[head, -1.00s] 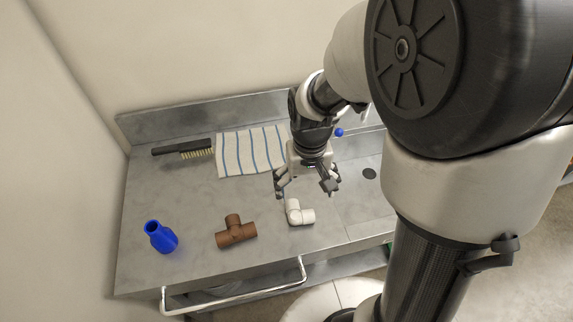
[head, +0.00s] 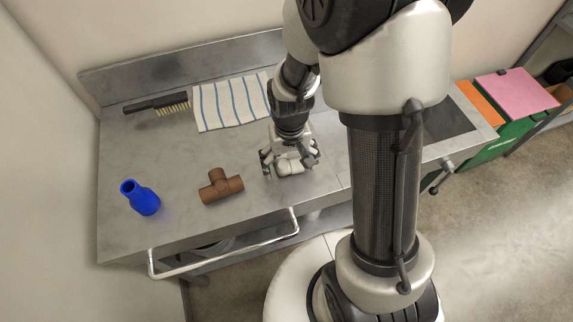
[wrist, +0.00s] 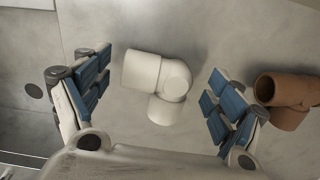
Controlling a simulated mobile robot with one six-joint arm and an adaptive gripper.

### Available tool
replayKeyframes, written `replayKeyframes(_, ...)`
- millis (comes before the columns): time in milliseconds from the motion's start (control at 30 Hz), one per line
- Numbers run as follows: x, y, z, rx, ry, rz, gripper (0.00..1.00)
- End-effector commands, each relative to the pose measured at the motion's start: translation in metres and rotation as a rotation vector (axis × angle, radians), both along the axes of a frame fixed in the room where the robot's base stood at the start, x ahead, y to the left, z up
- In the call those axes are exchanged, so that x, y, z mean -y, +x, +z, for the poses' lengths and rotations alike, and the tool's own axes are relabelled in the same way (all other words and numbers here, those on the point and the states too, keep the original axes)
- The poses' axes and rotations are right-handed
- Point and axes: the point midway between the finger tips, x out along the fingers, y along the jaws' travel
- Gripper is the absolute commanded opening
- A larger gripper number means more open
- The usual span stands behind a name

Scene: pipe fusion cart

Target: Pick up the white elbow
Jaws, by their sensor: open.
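The white elbow (head: 290,166) lies on the metal bench top, near its front edge. In the wrist view the elbow (wrist: 158,80) sits between the two open fingers, with clear gaps on both sides. My gripper (head: 289,170) is open and low over it, with a finger on either side; it also shows in the wrist view (wrist: 155,98). In the head view the gripper hides part of the elbow. I cannot tell the exact height of the fingertips above the bench.
A brown tee (head: 221,186) lies left of the elbow; in the wrist view the tee (wrist: 288,98) is just outside one finger. A striped cloth (head: 231,103) and a brush (head: 157,104) lie at the back. A white rail (head: 225,250) runs along the front.

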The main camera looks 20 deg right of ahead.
Motion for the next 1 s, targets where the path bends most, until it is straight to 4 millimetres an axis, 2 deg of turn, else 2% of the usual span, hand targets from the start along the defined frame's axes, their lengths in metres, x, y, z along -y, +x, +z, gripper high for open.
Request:
replayKeyframes(233,0.0001,0.0001,-0.0026,0.001,0.000,0.000,0.87)
replayKeyframes(900,0.0001,0.0002,-0.0025,0.001,0.000,-0.001,0.42)
replayKeyframes(1000,0.0001,0.0002,-0.0025,0.001,0.000,-0.001,0.39)
